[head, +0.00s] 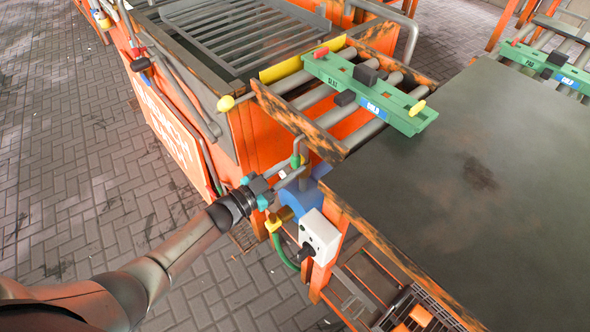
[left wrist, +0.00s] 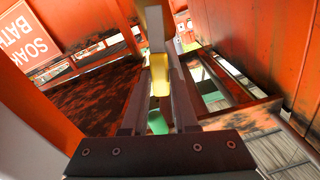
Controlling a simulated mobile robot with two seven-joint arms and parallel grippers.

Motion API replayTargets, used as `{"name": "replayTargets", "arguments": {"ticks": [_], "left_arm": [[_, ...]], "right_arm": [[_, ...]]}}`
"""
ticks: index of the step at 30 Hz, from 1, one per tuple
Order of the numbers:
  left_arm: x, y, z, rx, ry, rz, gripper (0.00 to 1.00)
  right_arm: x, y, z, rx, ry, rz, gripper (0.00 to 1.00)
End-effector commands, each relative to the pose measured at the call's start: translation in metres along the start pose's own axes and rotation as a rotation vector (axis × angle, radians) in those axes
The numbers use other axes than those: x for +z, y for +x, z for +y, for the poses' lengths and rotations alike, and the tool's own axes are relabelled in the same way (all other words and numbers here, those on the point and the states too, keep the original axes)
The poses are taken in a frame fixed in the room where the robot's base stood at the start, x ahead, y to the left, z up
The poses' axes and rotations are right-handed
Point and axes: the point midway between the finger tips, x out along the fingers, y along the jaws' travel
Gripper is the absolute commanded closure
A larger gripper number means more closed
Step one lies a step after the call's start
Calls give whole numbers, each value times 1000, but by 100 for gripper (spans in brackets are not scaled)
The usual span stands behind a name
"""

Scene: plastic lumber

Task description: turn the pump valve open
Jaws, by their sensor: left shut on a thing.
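My left gripper (head: 292,178) reaches in from the left to the gap between the orange tank frame and the dark table. In the left wrist view its two fingers (left wrist: 160,100) are closed on a yellow valve handle (left wrist: 159,78). A green part shows low between the fingers. In the head view the fingers largely hide the handle; a small yellow-green piece (head: 296,161) shows at their tips, below a bent grey pipe. The blue pump (head: 303,200) sits just below and right of the gripper. My right gripper is out of view.
A white switch box (head: 319,236) with a dark knob is close below the gripper. A green hose (head: 283,255) hangs beside it. A roller track with a green gauge bar (head: 370,92) is above; the dark table (head: 470,190) fills the right. Open brick floor (head: 70,170) lies left.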

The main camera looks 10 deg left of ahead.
Motion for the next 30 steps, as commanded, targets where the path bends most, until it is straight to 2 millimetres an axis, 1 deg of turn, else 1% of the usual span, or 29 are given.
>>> {"name": "replayTargets", "arguments": {"ticks": [1, 3, 12, 29, 30], "left_arm": [[0, 0, -5, -3, -31, -2, 100], [1, -1, -7, -3, -74, -3, 100], [2, -1, -14, -4, -189, -3, 100], [3, -1, -15, -3, -215, -4, 100], [3, -1, -15, -3, -214, -4, 68]], "right_arm": [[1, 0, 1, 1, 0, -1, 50], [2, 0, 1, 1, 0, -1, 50], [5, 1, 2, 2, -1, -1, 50], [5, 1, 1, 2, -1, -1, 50], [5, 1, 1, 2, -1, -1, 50]]}}
